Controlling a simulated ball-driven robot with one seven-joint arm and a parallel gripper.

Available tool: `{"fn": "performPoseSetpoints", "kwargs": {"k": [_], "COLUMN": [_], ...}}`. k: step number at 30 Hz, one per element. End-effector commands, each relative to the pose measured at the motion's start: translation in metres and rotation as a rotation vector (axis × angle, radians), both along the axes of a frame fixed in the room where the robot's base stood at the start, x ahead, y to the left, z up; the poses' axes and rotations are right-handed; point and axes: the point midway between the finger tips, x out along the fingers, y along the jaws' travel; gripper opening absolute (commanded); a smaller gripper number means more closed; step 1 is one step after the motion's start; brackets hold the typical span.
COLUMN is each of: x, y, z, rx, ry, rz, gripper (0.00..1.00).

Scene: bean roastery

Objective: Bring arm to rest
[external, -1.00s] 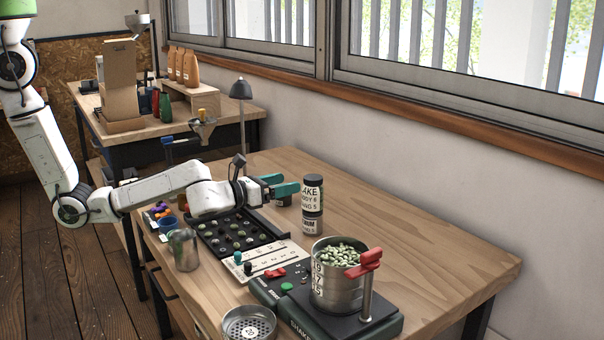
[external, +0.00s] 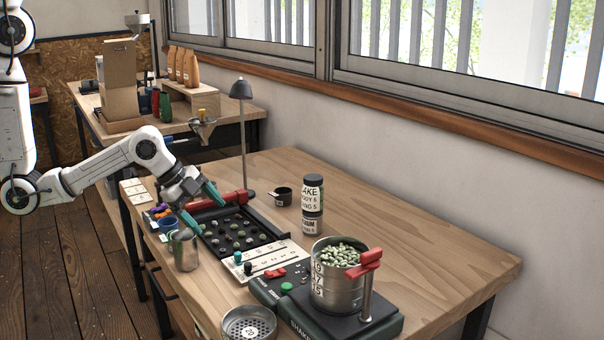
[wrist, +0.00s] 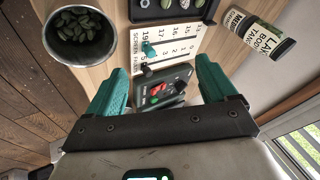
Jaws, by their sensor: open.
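My gripper (external: 205,206) is open, with its teal fingers spread and nothing between them. In the external view it hangs over the left side of the near bench, above the dark tray of beans (external: 238,232) and close to the metal cup (external: 184,250). In the wrist view, the gripper (wrist: 160,92) points toward the white numbered strip (wrist: 166,45) and the shaker's control panel (wrist: 165,88). The metal cup of beans (wrist: 80,30) is at upper left there. My white arm reaches in from the left with its elbow bent.
A sieve pot of beans (external: 333,288) stands on the shaker (external: 372,328) at the front right. A round sieve (external: 250,326) sits at the front edge. The bench's right side is clear.

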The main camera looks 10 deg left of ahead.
Motion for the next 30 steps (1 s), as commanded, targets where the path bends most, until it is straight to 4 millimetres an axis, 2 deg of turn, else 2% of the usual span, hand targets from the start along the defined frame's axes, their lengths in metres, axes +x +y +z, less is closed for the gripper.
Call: {"fn": "performPoseSetpoints", "kwargs": {"k": [1, 3, 9, 13, 17, 23, 27, 30], "x": [-0.016, -0.036, -0.085, -0.092, -0.068, -0.010, 0.038, 0.066], "y": [0.016, 0.033, 0.078, 0.106, 0.131, 0.177, 0.226, 0.264], "z": [0.003, 0.004, 0.012, 0.002, -0.029, -0.072, -0.098, -0.110], "rx": [0.019, 0.045, 0.122, 0.169, 0.186, 0.158, 0.109, 0.070], "ry": [0.101, 0.231, 0.550, 0.725, 0.816, 0.838, 0.793, 0.745], "rz": [0.043, 0.096, 0.262, 0.461, 0.735, 1.160, 1.477, 1.675], "gripper": [0.85, 0.85, 0.85, 0.85, 0.85, 0.85, 0.85, 0.85]}}
